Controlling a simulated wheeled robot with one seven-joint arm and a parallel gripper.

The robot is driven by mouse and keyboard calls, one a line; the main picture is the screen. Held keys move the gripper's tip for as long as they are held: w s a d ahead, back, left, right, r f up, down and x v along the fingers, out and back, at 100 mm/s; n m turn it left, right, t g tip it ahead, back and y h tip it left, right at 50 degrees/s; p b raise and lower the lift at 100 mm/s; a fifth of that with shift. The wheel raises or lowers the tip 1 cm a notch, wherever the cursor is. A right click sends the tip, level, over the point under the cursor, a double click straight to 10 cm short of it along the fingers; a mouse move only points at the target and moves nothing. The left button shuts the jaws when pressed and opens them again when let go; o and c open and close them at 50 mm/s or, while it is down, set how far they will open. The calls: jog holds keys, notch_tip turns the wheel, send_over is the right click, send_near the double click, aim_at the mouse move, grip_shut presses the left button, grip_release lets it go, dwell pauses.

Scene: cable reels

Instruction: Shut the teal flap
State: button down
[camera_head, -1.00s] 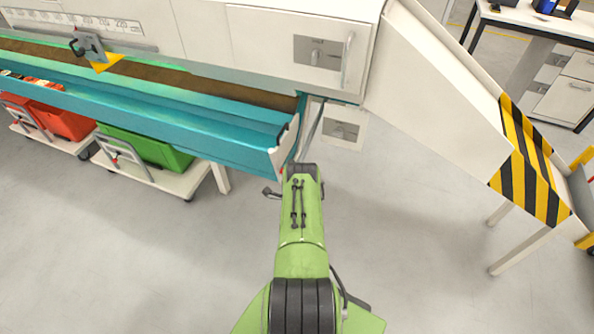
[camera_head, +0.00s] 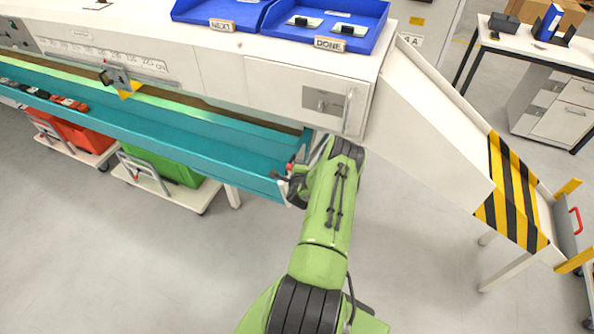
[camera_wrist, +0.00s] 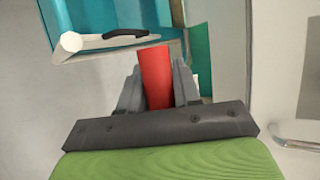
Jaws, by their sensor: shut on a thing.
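The long teal flap (camera_head: 190,140) runs along the front of the white machine, hanging out as an open trough. Its near end shows in the wrist view (camera_wrist: 100,18) with a white end plate and a black bar. My gripper (camera_wrist: 158,85) is shut on a red cylindrical grip (camera_wrist: 155,70), just beside that end. In the head view my arm mostly hides the gripper at the flap's right end. Only a bit of red shows there. How the grip joins the flap is hidden.
Red (camera_head: 84,135) and green (camera_head: 160,165) bins on white carts stand below the flap. A white cabinet door with a handle (camera_head: 348,110) is just above my wrist. A chute with a striped edge (camera_head: 515,190) slopes down to the right. The floor in front is clear.

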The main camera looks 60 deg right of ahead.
jog(key=shift+w+d+r, duration=0.1)
jog(key=shift+d+r, duration=0.05)
jog(key=shift+r, duration=0.15)
jog(key=c, duration=0.9)
grip_release()
